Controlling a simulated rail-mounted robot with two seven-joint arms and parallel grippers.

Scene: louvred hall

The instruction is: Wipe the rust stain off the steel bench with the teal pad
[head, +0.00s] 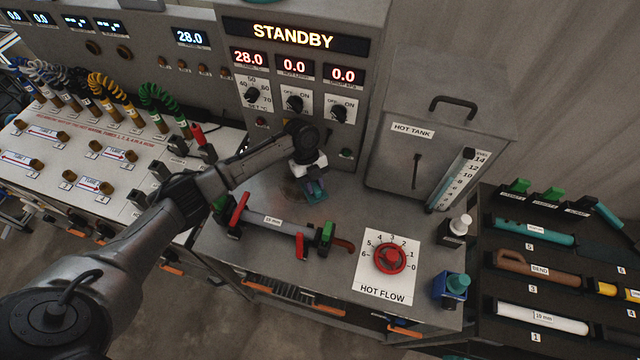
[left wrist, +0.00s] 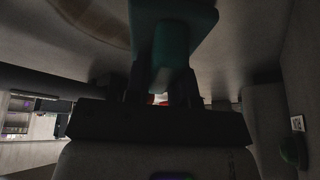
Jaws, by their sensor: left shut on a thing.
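The teal pad (head: 317,197) is at the steel bench (head: 270,205), in front of the control cabinet. My left gripper (head: 312,184) points down and is shut on the pad's grip. In the left wrist view the teal pad (left wrist: 185,25) sits between the dark fingers (left wrist: 165,85), its wide face against or close to the bench surface. A faint brownish rust stain (left wrist: 95,22) shows on the bench beside the pad in that view. In the head view the stain is mostly hidden by my arm and gripper. My right gripper is not in view.
A pipe section with red and green clamps (head: 270,221) lies in front of the pad. The red hot flow valve (head: 390,257), a blue block (head: 451,287) and the hot tank (head: 420,130) stand to the right. The control cabinet (head: 300,90) rises behind.

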